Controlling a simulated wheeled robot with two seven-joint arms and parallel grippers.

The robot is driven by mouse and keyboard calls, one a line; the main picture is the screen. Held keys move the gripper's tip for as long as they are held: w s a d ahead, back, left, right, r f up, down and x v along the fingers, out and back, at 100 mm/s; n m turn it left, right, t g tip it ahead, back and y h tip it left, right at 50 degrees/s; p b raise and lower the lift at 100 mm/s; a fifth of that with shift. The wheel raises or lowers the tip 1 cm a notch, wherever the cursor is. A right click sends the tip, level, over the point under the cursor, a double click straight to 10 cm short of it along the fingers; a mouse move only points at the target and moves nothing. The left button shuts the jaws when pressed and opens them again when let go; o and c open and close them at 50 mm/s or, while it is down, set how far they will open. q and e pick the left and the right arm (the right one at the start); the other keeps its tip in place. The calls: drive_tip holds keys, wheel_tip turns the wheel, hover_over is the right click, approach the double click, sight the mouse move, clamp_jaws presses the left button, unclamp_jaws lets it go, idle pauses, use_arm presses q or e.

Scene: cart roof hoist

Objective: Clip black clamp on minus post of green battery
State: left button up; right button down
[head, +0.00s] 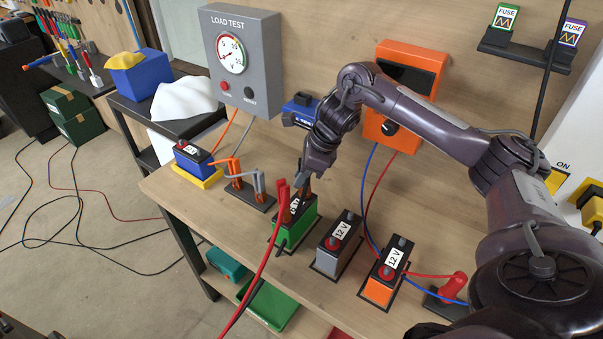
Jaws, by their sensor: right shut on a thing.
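The green battery (299,229) stands on the bench in a dark tray, with a white label on its dark top. A red clamp (282,194) stands upright at its near left end, and a red cable runs from it down past the bench edge. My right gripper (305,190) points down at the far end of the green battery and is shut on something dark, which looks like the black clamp. The fingers mostly hide this clamp and the minus post. I cannot tell whether the clamp touches the post. My left gripper is out of view.
A grey battery (338,243) and an orange battery (383,281) stand close on the right. Grey and orange clamps rest on a stand (262,200) at the left, beside a blue battery (194,163). The load tester (241,58) and an orange charger (403,95) stand behind.

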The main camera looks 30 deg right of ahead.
drive_tip(key=shift+f, duration=0.2)
drive_tip(key=c, duration=1.2)
unclamp_jaws()
drive_tip(key=shift+r, duration=0.1)
drive_tip(key=shift+d+r, duration=0.15)
drive_tip(key=shift+r, duration=0.1)
drive_tip(key=v, duration=0.7)
drive_tip(key=shift+p, duration=0.45)
drive_tip(key=shift+s+r, duration=0.1)
